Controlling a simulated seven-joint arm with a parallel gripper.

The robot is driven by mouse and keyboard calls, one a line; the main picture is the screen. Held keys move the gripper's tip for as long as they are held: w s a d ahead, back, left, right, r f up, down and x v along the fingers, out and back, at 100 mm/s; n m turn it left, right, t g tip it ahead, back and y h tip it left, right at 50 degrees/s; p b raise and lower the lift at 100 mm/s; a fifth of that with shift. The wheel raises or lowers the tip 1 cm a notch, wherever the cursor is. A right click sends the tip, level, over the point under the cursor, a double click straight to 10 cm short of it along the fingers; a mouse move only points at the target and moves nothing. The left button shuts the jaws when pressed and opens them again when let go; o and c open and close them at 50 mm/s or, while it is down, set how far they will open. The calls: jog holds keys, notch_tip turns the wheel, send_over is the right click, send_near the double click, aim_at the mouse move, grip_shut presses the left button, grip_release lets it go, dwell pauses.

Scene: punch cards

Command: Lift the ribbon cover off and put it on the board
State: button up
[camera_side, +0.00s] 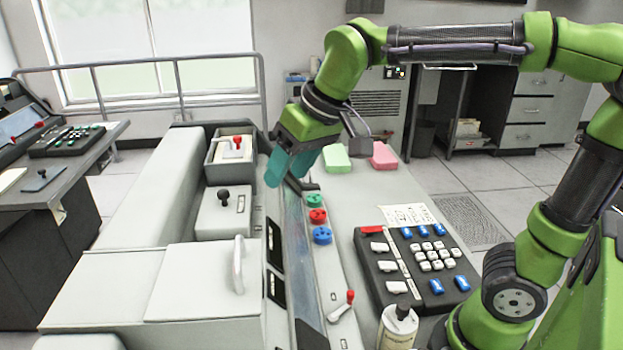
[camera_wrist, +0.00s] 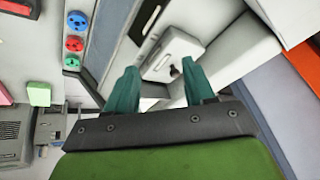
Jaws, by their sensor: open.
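A light grey block with a black knob (camera_side: 217,218) sits on the machine, left of the dark strip; it looks like the ribbon cover, though I cannot be sure. In the wrist view the same block (camera_wrist: 182,48) lies just beyond my fingertips. My gripper (camera_side: 289,170) has teal fingers and hangs above the machine, right of the block and apart from it. In the wrist view my gripper (camera_wrist: 160,78) has its fingers spread with nothing between them. A broad grey lid with an upright handle (camera_side: 205,282) is in front of the block. I cannot tell which surface is the board.
An open box with a red-knobbed lever (camera_side: 237,152) stands behind the block. Green, red and blue round knobs (camera_side: 317,215) line the strip's right side. A black keypad (camera_side: 420,262), a bottle (camera_side: 397,328), a green block (camera_side: 336,158) and a pink block (camera_side: 383,156) are to the right.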

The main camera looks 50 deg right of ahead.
jog(key=w+a+r+n+h, duration=0.1)
jog(key=w+a+r, duration=0.35)
jog(key=w, duration=0.25)
send_over(223, 192)
jog(key=s, duration=0.3)
jog(key=shift+g+h, duration=0.3)
notch_tip(223, 192, down, 7)
jog(key=shift+a+f, duration=0.1)
jog(key=shift+f, duration=0.05)
jog(key=shift+w+x, duration=0.2)
jog(key=shift+x, duration=2.55)
jog(key=shift+c, duration=0.3)
grip_shut()
